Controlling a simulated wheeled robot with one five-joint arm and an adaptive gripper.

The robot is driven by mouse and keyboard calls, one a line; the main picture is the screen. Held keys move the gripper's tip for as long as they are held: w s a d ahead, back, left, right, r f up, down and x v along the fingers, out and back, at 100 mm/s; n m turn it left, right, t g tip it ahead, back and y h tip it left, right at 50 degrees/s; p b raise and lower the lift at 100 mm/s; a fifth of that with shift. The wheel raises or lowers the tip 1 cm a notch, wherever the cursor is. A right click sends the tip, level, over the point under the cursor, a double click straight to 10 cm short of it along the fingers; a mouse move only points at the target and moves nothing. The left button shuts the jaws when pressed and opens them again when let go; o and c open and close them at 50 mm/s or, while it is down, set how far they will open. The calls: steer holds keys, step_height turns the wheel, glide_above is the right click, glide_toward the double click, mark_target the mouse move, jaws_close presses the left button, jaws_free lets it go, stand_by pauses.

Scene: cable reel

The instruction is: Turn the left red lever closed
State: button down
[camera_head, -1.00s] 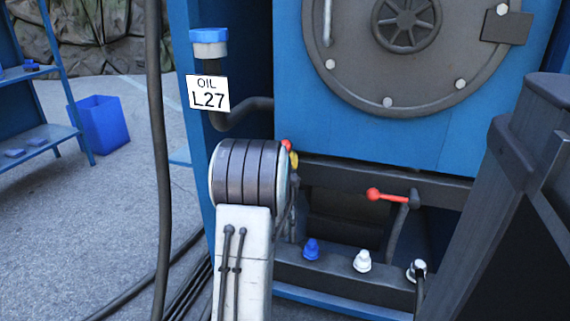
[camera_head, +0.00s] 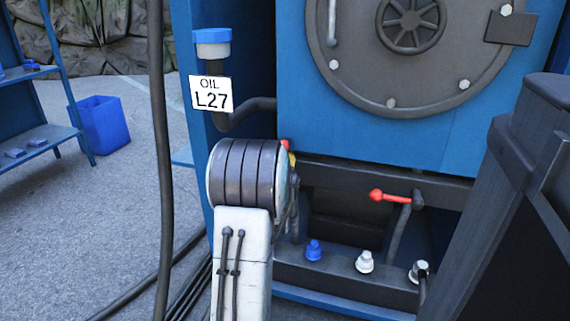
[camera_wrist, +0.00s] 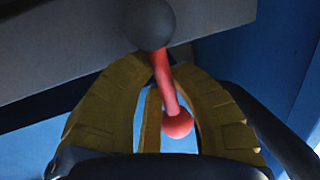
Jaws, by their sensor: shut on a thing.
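The left red lever (camera_wrist: 170,97) shows in the wrist view, with a round red knob at its end and a dark round pivot (camera_wrist: 150,24) at the top. The yellow fingers of my gripper (camera_wrist: 158,70) lie on both sides of its red rod and are shut on it, with the knob between them. In the head view, my arm hides most of this lever; only a small red bit (camera_head: 284,144) and a yellow bit of my gripper (camera_head: 292,158) show past the arm. The second red lever (camera_head: 390,197) stands to the right, pointing left from a dark pivot.
A blue cabinet (camera_head: 330,110) with a round grey hatch (camera_head: 410,75) rises behind. A pipe with an OIL L27 sign (camera_head: 211,94) stands left of my arm. Blue and white caps (camera_head: 364,262) sit on a low ledge. A blue bin (camera_head: 104,124) stands at the left.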

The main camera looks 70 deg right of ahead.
steer(key=c, duration=1.1)
jaws_free()
steer(key=shift+o, duration=0.2)
steer(key=v, duration=0.7)
steer(key=shift+a, duration=0.3)
steer(key=shift+s, duration=0.15)
